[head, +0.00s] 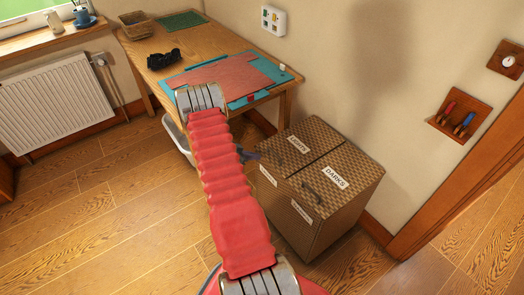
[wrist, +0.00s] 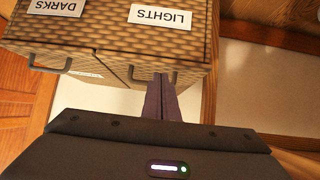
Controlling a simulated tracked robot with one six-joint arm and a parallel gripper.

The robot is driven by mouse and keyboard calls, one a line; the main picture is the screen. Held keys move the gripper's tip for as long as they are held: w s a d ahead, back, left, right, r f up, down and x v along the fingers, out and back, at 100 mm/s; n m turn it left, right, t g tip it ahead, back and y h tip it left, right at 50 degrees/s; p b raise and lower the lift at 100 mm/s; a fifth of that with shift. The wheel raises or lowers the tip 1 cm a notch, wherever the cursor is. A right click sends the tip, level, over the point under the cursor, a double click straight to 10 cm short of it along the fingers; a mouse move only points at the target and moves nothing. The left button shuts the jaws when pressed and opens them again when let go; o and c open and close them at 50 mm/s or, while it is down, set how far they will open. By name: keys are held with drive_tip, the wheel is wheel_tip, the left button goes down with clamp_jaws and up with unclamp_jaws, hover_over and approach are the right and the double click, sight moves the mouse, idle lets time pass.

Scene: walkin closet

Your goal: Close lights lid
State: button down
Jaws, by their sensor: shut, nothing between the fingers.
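A brown woven hamper (head: 318,235) stands on the floor at the right of the table. Its lights lid (head: 301,133), with a white LIGHTS label, lies flat and looks level with the lid beside it, so it appears down. It shows upside down in the wrist view (wrist: 155,42). My gripper (head: 254,156) is shut and empty at the hamper's left side, by the lights half. In the wrist view my fingers (wrist: 161,80) are together beside the dark handle (wrist: 139,78) of that lid. I cannot tell whether they touch it.
The darks lid (head: 353,168) also lies flat. The wooden table (head: 205,48) holds a cutting mat with red cloth. A white bin (head: 176,136) is under the table, partly behind my arm. Open wooden floor (head: 95,225) lies at left.

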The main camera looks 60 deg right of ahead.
drive_tip(key=shift+w+a+f, duration=0.35)
drive_tip(key=shift+a+f, duration=0.05)
drive_tip(key=shift+a, duration=0.25)
drive_tip(key=shift+w+a+f, duration=0.35)
drive_tip(key=shift+a+f, duration=0.05)
drive_tip(key=shift+a, duration=0.2)
drive_tip(key=s+a+r+n+g+y, duration=0.1)
drive_tip(key=s+a+n+g+y, duration=0.15)
drive_tip(key=s+a+n, duration=0.45)
drive_tip(key=w+a+r+n+t+y, duration=0.25)
drive_tip(key=a+r+n, duration=0.35)
drive_tip(key=a+r, duration=0.6)
drive_tip(key=w+a+r+n+t+y, duration=0.2)
drive_tip(key=w+a+r+n, duration=0.25)
drive_tip(key=a+r, duration=0.75)
drive_tip(key=s+a+r+n+t+y, duration=0.1)
drive_tip(key=s+a+r+n+t, duration=0.1)
drive_tip(key=a+r, duration=0.8)
drive_tip(key=s+a+r+n+t+y, duration=0.1)
drive_tip(key=s+a+r+n+t, duration=0.2)
drive_tip(key=a+r+t, duration=0.4)
drive_tip(key=a+r+n, duration=0.1)
drive_tip(key=a+r, duration=0.3)
drive_tip(key=a, duration=0.2)
drive_tip(key=shift+r+n, duration=0.15)
drive_tip(key=shift+n, duration=0.2)
